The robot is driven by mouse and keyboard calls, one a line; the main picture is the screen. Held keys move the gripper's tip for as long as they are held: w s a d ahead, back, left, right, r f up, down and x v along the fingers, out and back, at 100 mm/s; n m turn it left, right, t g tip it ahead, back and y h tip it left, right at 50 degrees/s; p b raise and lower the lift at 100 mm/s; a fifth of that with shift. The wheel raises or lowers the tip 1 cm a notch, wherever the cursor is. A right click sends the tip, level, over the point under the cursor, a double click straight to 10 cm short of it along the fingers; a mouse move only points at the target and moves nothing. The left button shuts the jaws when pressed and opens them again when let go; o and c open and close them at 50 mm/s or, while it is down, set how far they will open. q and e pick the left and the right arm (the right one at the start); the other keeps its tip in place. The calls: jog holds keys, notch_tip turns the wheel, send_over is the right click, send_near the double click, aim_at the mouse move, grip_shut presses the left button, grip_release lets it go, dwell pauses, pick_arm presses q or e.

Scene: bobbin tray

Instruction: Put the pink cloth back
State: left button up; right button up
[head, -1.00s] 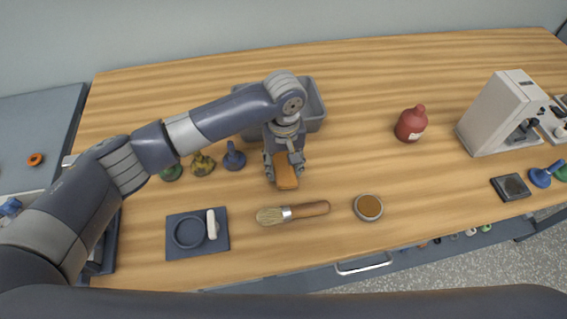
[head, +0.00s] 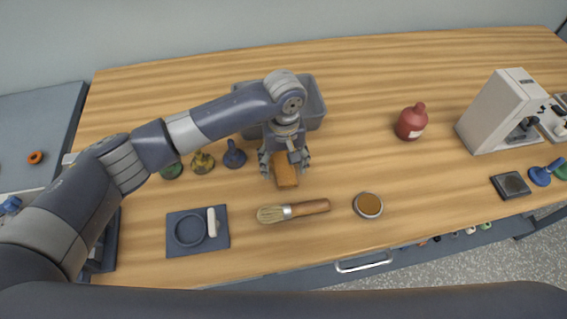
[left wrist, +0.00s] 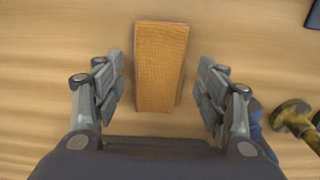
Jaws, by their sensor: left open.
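No pink cloth can be made out in either view. My left gripper (head: 285,164) is open above an orange-brown block (head: 286,176) on the wooden table. In the left wrist view the block (left wrist: 161,65) lies between the spread fingers of the gripper (left wrist: 162,88), with a gap on both sides. The block's far part is hidden by the gripper in the head view. My right gripper is not in view.
A grey bin (head: 314,104) stands behind the gripper. A brush (head: 294,211), a round tin (head: 368,205) and a dark tray (head: 182,247) lie in front. A red bottle (head: 411,122) and white machine (head: 497,112) are right. Several small knobbed pieces stand left.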

aim_at(284, 167)
pick_arm(q)
notch_tip(284, 167, up, 12)
jog(key=b, duration=0.1)
jog(key=shift+f+b, duration=0.15)
jog(key=shift+b, duration=0.25)
